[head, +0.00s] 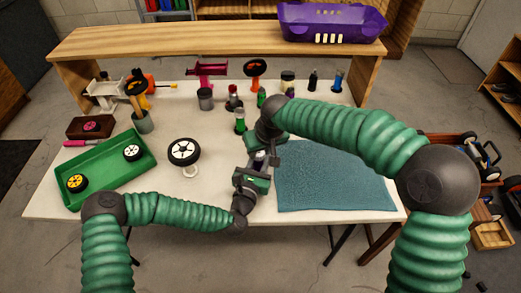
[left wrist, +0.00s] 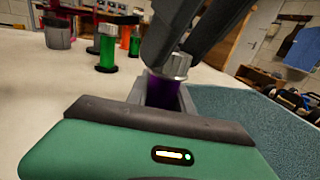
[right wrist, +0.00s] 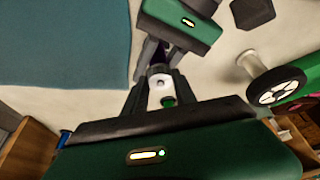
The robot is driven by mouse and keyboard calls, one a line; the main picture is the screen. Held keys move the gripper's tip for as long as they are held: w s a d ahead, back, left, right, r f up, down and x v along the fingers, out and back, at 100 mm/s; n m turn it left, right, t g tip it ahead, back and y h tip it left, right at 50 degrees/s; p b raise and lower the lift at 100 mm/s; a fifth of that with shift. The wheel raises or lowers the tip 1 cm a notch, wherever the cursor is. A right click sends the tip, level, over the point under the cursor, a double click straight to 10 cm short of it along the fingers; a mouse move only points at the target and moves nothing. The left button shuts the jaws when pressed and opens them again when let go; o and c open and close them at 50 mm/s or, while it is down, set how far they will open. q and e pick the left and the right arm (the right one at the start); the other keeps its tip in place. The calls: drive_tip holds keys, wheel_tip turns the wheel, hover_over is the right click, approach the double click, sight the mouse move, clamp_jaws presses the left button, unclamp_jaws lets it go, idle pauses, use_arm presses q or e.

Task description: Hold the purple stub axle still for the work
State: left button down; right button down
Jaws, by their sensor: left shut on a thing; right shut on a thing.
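The purple stub axle (left wrist: 163,91) is upright between the grey fingers of my left gripper (left wrist: 165,97), which is shut on it. A silver hex-sided piece (left wrist: 177,66), looking like a nut, sits at the axle's upper end. The dark fingers of my right gripper (right wrist: 157,88) are shut on this silver piece (right wrist: 160,80), whose face shows a small hole. A little of the purple axle shows behind it in the right wrist view (right wrist: 160,56). In the head view both grippers meet beside the mat, and the axle is mostly hidden there.
A teal mat (head: 335,180) lies right of the grippers. A black-tyred wheel (head: 184,152) on a pale stand is to their left. A green tray (head: 105,172) with two wheels is at far left. Bottles and parts line the back. A purple crate (head: 330,22) sits on the shelf.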

drive_tip(key=shift+w+d, duration=0.1)
drive_tip(key=shift+d, duration=0.05)
drive_tip(key=c, duration=1)
unclamp_jaws()
drive_tip(key=v, duration=1.2)
